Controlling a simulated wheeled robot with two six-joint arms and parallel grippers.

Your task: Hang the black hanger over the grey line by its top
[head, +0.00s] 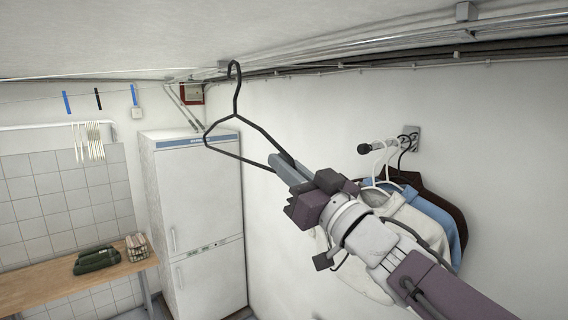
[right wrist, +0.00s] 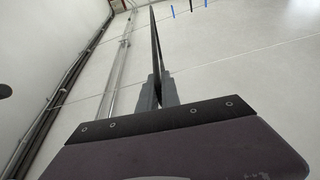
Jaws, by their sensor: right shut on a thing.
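The black hanger (head: 258,127) is held up in the air, hook on top, its hook (head: 233,70) near the ceiling in the head view. In the right wrist view the hanger (right wrist: 155,45) shows edge-on, rising from the right gripper's fingers (right wrist: 157,92). A thin line (head: 100,73) runs below the ceiling towards the hook in the head view; I cannot tell whether the hook touches it. A second thin line with clothespins hangs lower at the left. My left gripper is not in view.
Pipes (head: 400,50) run along the wall top. A wall rail (head: 380,146) holds clothes (head: 425,212) on hangers behind my right arm. A white fridge (head: 195,215) stands beyond the hanger. A wooden table (head: 55,285) with a green bundle (head: 97,259) is at the left.

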